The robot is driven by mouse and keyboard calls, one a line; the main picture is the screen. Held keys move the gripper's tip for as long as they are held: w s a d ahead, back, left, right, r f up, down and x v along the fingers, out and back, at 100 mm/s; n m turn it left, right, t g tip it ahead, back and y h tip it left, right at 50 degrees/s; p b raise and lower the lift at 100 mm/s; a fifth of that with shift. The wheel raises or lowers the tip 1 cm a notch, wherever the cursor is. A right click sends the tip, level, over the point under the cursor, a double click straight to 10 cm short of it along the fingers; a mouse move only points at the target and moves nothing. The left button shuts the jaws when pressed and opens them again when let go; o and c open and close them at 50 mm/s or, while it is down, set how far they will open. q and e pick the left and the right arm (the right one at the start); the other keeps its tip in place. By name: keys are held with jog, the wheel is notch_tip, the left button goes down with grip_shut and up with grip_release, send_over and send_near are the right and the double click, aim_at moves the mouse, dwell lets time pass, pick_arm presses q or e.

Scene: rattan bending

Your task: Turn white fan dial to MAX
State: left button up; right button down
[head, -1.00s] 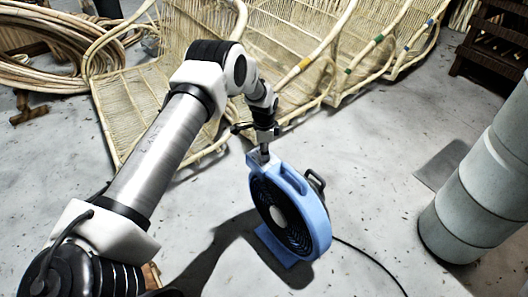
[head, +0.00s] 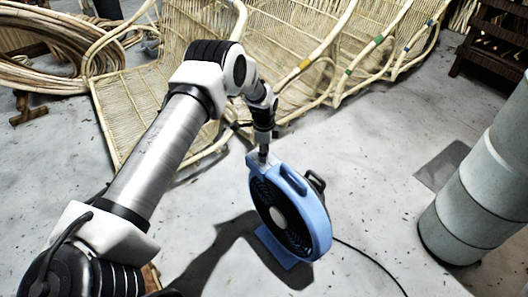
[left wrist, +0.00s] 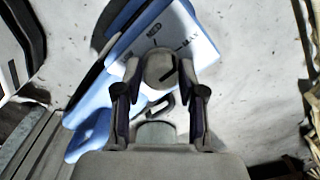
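A blue round fan (head: 292,212) with a dark grille and a top handle stands on the floor, tilted in the head view. In the left wrist view its pale panel (left wrist: 205,50) carries the labels MED and MAX. My left gripper (head: 263,155) is at the fan's top. In the left wrist view its fingertips (left wrist: 160,75) lie on both sides of the dial and appear closed on it. My right gripper is out of view.
Woven rattan frames (head: 285,60) stand behind the fan. Rattan coils (head: 50,60) lie at the far left. A grey ribbed cylinder (head: 490,190) stands at the right. A black cable (head: 370,262) runs along the floor. The floor right of the fan is mostly clear.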

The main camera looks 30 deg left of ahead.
pick_arm(q)
jog(key=shift+o, duration=0.4)
jog(key=shift+r, duration=0.1)
jog(key=shift+r, duration=0.3)
notch_tip(320, 180, up, 11)
